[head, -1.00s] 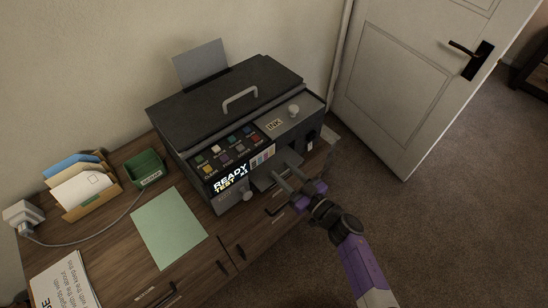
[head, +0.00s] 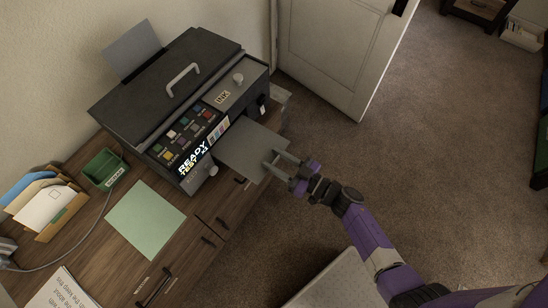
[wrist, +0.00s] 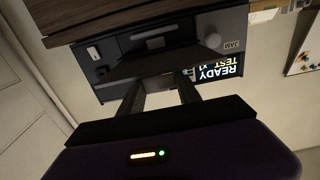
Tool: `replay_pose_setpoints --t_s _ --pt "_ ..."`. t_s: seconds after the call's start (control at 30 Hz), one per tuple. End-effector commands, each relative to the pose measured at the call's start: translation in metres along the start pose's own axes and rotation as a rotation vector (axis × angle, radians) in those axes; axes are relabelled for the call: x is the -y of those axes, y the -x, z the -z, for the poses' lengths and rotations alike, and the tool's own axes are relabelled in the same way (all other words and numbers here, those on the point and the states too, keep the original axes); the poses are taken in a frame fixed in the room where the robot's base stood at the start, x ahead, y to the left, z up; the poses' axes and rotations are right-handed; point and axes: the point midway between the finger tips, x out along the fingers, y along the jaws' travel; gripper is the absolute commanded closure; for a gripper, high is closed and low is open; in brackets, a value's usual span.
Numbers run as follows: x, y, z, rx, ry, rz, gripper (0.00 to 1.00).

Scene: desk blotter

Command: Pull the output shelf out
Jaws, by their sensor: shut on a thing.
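The black printer (head: 165,95) stands on the wooden desk, its lit panel reading "READY". Its grey output shelf (head: 245,148) sticks well out of the front, past the desk's front edge. My gripper (head: 275,160) is shut on the shelf's outer edge. In the wrist view the dark shelf (wrist: 150,64) lies between the printer front (wrist: 160,40) and my two fingers (wrist: 160,95), and the picture is turned upside down. The exact contact of the fingertips is hard to see there.
A green tray (head: 104,168), a green sheet (head: 145,220) and an envelope holder (head: 62,215) are on the desk left of the printer. A white door (head: 330,50) stands behind. Carpeted floor (head: 400,150) is open to the right.

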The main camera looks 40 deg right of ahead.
Motion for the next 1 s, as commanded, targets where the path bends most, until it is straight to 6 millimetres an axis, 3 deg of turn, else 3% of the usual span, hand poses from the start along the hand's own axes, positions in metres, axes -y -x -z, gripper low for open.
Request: replay_pose_setpoints --t_s 0.03,0.13,0.5,1.0 --pt "0.000 -0.001 0.001 -0.002 0.000 0.001 0.56" --pt "0.000 -0.001 0.000 -0.001 0.000 0.001 0.38" --pt "0.000 0.004 -0.001 0.000 0.000 0.000 0.38" --pt "0.001 0.072 -0.002 0.001 0.000 0.001 0.38"
